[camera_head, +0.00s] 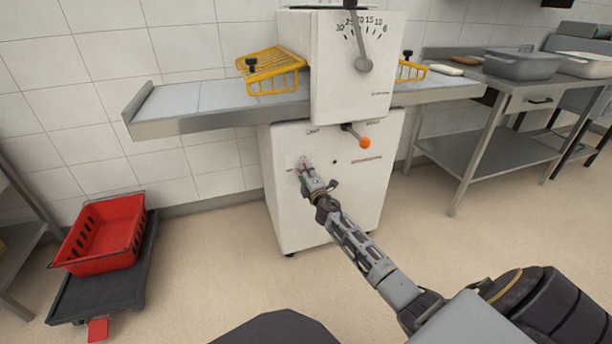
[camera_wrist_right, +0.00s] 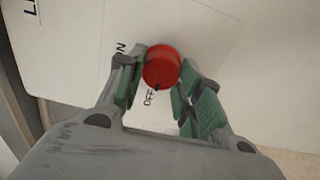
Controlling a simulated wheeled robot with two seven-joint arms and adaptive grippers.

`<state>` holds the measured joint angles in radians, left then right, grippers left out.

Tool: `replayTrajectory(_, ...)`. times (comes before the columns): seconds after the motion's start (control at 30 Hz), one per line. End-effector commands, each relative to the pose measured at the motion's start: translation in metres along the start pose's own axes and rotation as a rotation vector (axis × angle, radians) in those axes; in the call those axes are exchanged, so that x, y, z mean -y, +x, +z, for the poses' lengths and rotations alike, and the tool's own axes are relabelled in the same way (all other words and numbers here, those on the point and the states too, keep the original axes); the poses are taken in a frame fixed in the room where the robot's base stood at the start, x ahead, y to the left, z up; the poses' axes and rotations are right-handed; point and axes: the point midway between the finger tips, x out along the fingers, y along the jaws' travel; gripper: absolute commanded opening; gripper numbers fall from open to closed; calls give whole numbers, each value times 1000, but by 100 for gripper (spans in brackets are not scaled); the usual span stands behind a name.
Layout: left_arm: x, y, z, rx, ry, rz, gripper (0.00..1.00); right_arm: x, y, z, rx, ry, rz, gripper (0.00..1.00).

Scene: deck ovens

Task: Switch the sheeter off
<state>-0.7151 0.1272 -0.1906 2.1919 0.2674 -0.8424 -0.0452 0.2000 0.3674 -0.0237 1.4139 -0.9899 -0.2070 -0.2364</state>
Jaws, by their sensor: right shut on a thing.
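The sheeter (camera_head: 350,220) is a white machine on a base, with steel tables and yellow wire guards at both sides. My right gripper (camera_head: 304,168) is at the left of its lower front panel. In the right wrist view, a red round knob (camera_wrist_right: 161,66) sits between the green-padded fingers of my right gripper (camera_wrist_right: 163,84), which is shut on it. The labels ON and OFF are printed beside the knob. A small dark mark shows at its rim on the OFF side. The gripper hides the knob in the head view. My left gripper is out of view.
An orange-tipped lever (camera_head: 364,142) sticks out above and right of my right gripper. A grey dial lever (camera_head: 362,62) is higher up. A red crate (camera_head: 104,232) stands on a dark dolly at left. A steel table (camera_head: 480,150) stands at right. The floor between is clear.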

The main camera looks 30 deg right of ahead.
Motion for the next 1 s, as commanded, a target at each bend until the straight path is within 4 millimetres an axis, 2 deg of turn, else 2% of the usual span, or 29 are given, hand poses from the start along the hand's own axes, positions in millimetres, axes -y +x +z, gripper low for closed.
replayTrajectory(0.13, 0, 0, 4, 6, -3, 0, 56, 0, 0, -2, -3, -1, 0, 11)
replayTrajectory(0.17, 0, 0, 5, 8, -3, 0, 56, 0, 0, -2, -3, -1, 0, 37)
replayTrajectory(0.33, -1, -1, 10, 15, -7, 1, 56, 0, 0, -1, -2, 0, 0, 57)
replayTrajectory(0.77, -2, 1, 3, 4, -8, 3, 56, 0, -2, 0, -1, 1, 0, 57)
replayTrajectory(1.0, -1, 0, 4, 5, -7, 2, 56, 1, -11, 0, 0, 0, 0, 57)
